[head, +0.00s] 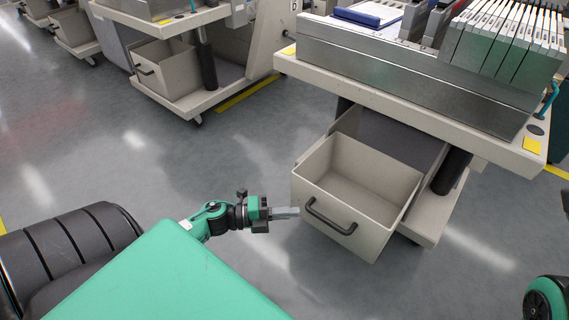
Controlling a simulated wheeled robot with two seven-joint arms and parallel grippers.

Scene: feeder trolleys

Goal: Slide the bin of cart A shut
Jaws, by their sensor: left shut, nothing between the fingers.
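A beige bin (372,174) with a black bar handle (330,218) is pulled out from under the near trolley (415,112) on the right. It is open and looks empty. No letter A can be read on this trolley. My left gripper (293,212) is shut and empty. In the picture it is just left of the bin's front, near the handle's left end; I cannot tell whether it touches the bin. My right gripper is not in view.
The near trolley's top carries a metal feeder rack (415,70) and a blue-edged tray (362,14). Another trolley with a handled bin (165,68) stands at the back left, near a letter D. Grey floor (130,140) lies clear between them.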

